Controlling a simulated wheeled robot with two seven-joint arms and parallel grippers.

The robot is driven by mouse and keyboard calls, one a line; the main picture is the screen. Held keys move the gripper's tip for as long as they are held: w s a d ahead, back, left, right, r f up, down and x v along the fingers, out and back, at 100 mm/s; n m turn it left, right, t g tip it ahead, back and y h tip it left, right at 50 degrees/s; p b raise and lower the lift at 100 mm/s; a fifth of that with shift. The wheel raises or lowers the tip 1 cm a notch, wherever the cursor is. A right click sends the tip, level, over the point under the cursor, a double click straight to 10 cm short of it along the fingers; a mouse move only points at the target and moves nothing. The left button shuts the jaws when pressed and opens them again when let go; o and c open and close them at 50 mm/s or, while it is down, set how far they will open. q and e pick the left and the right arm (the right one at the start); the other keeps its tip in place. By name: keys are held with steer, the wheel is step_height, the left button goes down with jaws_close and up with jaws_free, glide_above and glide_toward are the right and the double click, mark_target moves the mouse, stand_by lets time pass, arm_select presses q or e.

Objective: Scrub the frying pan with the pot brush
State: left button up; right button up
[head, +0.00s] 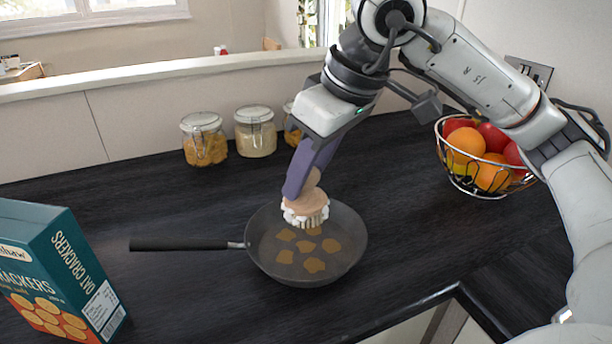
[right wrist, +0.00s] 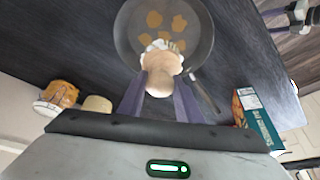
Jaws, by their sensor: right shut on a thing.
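The dark frying pan (head: 347,247) sits on the black counter with its handle (head: 185,244) pointing left. Several brown stains (head: 314,265) show on its inside. My right gripper (head: 304,192) is shut on the pot brush (head: 308,205), which has a light wooden head and pale bristles. The brush is held bristles down over the back part of the pan; I cannot tell for certain whether the bristles touch it. In the right wrist view the brush (right wrist: 162,66) sits between the fingers, with the stained pan (right wrist: 135,20) beyond. My left gripper is not visible in the head view.
An oat crackers box (head: 62,270) stands at the left front. Glass jars (head: 204,140) line the back wall. A wire basket of fruit (head: 480,185) stands at the right, under my right arm.

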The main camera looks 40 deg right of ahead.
mark_target(310, 199)
step_height(310, 199, down, 2)
steer(key=shift+f+b, duration=0.2)
steer(key=shift+b, duration=0.55)
steer(key=shift+f+b, duration=0.45)
steer(key=shift+f, duration=0.2)
steer(key=shift+f+b, duration=0.45)
steer(key=shift+f, duration=0.5)
arm_select(q)
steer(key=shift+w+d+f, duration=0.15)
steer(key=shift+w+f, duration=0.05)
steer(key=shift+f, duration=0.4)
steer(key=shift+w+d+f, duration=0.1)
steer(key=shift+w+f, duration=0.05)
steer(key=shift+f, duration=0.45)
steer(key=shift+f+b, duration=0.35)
steer(key=shift+b, duration=0.2)
arm_select(e)
steer(key=shift+f, duration=0.3)
arm_select(q)
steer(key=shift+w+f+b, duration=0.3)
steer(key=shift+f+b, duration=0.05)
steer(key=shift+b, duration=0.15)
arm_select(e)
steer(key=shift+f, duration=0.5)
